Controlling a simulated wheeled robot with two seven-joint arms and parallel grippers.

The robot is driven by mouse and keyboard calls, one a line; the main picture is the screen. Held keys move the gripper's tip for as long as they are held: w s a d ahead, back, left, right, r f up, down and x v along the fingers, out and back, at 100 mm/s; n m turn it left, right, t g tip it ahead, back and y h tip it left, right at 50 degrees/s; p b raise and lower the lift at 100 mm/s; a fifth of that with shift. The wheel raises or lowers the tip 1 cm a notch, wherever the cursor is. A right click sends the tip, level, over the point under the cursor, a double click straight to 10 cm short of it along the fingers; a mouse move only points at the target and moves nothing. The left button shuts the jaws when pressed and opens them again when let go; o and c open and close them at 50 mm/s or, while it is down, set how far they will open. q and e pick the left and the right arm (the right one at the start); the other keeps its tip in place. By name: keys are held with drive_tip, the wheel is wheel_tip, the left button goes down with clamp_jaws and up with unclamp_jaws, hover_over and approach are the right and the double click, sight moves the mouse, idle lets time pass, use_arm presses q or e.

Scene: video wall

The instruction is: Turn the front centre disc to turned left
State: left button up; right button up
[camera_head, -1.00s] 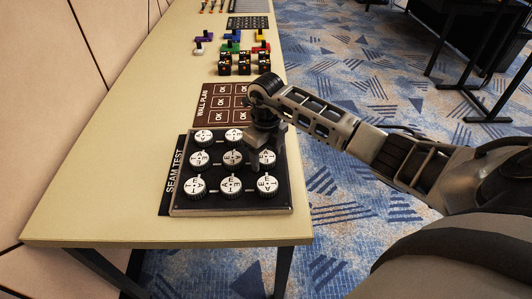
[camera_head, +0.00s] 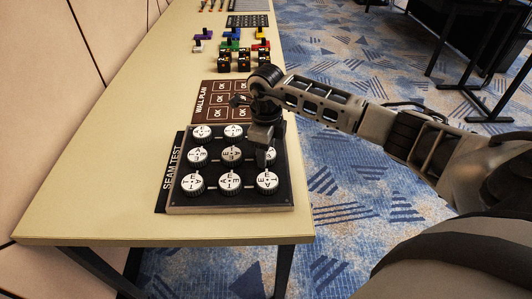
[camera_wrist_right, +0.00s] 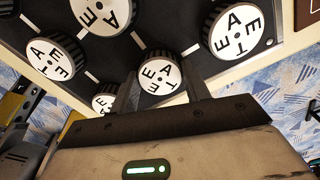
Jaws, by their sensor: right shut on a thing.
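The black board (camera_head: 180,208) carries rows of white-faced discs with black ribbed rims. With the SEAM TEST label behind the board, its front side is the right side of the head view. My right gripper (camera_head: 263,160) is on the front centre disc, in the middle of the right column, and mostly hides it there. In the right wrist view the front centre disc (camera_wrist_right: 159,76) shows its lettered face between the two fingers of my right gripper (camera_wrist_right: 162,88), which is shut on its rim. My left gripper is in neither view.
Neighbouring discs stand close by, such as the front disc nearest the camera (camera_head: 267,181) and the board's centre disc (camera_head: 230,155). Beyond the board lie a brown WALL PLAN plate (camera_head: 210,110), dark cubes (camera_head: 242,62) and coloured pieces. Table top (camera_head: 110,150) left of the board is clear.

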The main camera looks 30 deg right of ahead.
drive_tip(key=shift+f+n+b, duration=0.1)
drive_tip(key=shift+n+b, duration=0.4)
drive_tip(key=shift+n, duration=0.5)
drive_tip(key=n+b, duration=0.2)
drive_tip(key=n, duration=0.2)
drive_tip(key=shift+n, duration=0.3)
drive_tip(key=n+b, duration=0.2)
drive_tip(key=n, duration=0.1)
drive_tip(key=shift+n+b, duration=0.35)
drive_tip(key=shift+n, duration=1.25)
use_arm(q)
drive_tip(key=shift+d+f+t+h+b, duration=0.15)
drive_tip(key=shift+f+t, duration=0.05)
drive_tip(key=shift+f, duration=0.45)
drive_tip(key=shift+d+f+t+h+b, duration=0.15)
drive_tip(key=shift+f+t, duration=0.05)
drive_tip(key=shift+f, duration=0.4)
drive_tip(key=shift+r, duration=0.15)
use_arm(e)
drive_tip(key=shift+n, duration=0.3)
drive_tip(key=shift+r, duration=0.2)
